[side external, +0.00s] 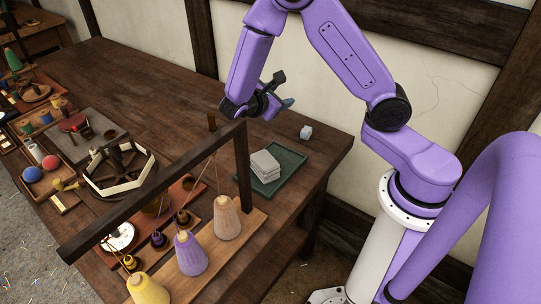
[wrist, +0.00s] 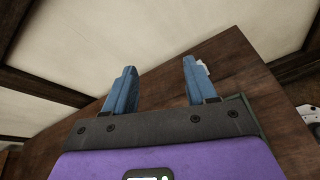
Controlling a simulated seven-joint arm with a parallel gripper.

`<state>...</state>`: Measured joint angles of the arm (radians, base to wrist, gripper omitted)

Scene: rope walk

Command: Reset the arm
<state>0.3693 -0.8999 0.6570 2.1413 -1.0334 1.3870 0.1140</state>
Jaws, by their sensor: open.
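My gripper (side external: 281,112) is above the back right part of the dark wooden table (side external: 140,85) in the side external view, close to the wall. In the wrist view the two blue fingers of my gripper (wrist: 156,88) stand apart with nothing between them. The table's edge and the pale wall show beyond the fingertips. My purple arm is bent, with the gripper held above the tabletop.
A wooden frame (side external: 157,187) with hanging cords and yellow, purple and tan cones stands at the front. Trays crowd the left; the back middle is clear.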

